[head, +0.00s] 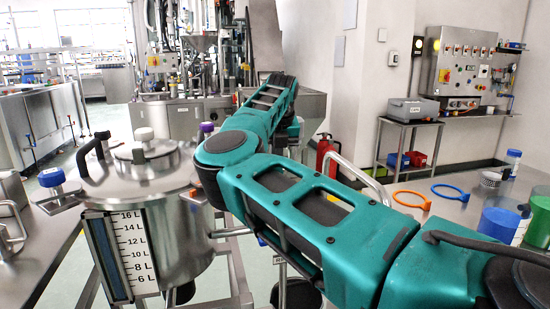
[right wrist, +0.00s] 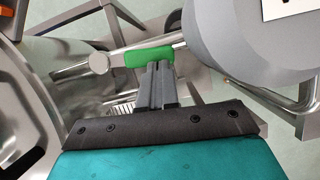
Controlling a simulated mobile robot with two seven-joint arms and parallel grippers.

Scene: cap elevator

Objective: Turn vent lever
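The vent lever appears to be the bar with a green grip sleeve (right wrist: 149,57) in the right wrist view. It lies roughly level across the picture, joined to metal pipework. My right gripper (right wrist: 158,66) has its two fingers close together, with their tips at the lower edge of the green sleeve. The fingers stand side by side along the sleeve, not around it; I cannot tell whether they touch it. In the head view my teal right arm reaches back from the lower right, and its gripper and the lever are hidden. My left gripper is not in view.
A steel vessel (head: 165,215) with a litre scale (head: 138,255) stands left of my arm. Steel process equipment (head: 190,110) stands behind. A right table (head: 455,205) carries an orange ring (head: 411,200), a blue ring (head: 459,190) and cups. A grey rounded body (right wrist: 240,45) sits close right of the lever.

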